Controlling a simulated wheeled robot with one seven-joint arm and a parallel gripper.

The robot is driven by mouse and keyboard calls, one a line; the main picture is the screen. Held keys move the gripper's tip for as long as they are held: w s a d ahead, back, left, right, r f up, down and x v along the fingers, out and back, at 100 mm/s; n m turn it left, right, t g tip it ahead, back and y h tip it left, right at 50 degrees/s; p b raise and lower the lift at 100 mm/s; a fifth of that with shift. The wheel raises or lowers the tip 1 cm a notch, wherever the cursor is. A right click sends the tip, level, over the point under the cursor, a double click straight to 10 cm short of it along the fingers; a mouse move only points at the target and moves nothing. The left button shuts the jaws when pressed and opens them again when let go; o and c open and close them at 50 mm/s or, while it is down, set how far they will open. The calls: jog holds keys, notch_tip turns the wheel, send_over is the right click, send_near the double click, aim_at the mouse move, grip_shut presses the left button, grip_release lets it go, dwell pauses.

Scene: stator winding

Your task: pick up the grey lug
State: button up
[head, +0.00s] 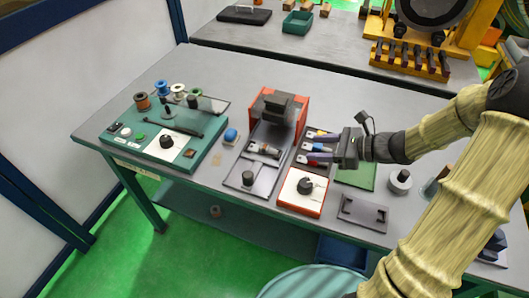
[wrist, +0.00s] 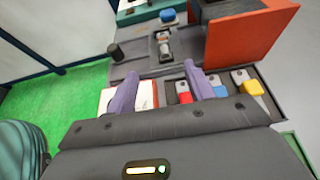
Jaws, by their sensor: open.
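A metal lug with a grey sleeve (head: 264,149) lies on the dark plate of the press-like fixture, left of my gripper. It also shows in the wrist view (wrist: 164,44), beyond my fingertips and near the top middle. My gripper (head: 308,152) is open with nothing between its purple fingers. In the wrist view the fingers (wrist: 162,73) stand apart, short of the grey lug. A dark tray beside the fixture holds a yellow lug (wrist: 251,88), a blue lug (wrist: 219,91) and a red lug (wrist: 185,97). The fingers partly hide this tray.
An orange-sided press (head: 280,104) stands behind the grey lug. A black knob (head: 247,178) rises from the plate in front of it. An orange box with a dial (head: 303,190) is nearer the table's front edge. A teal console (head: 165,140) with spools fills the left.

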send_near(266, 146)
jog(key=x, duration=0.4)
jog(key=shift+s+a+b, duration=0.25)
jog(key=shift+s+b, duration=0.05)
jog(key=shift+s, duration=0.05)
jog(key=shift+w+a+f, duration=0.2)
jog(key=shift+a, duration=0.2)
jog(key=shift+w+x, duration=0.15)
jog(key=shift+x, duration=1.2)
jog(key=shift+w+x, duration=0.1)
jog(key=shift+x, duration=1.2)
jog(key=shift+d, duration=0.15)
jog(key=c, duration=1.1)
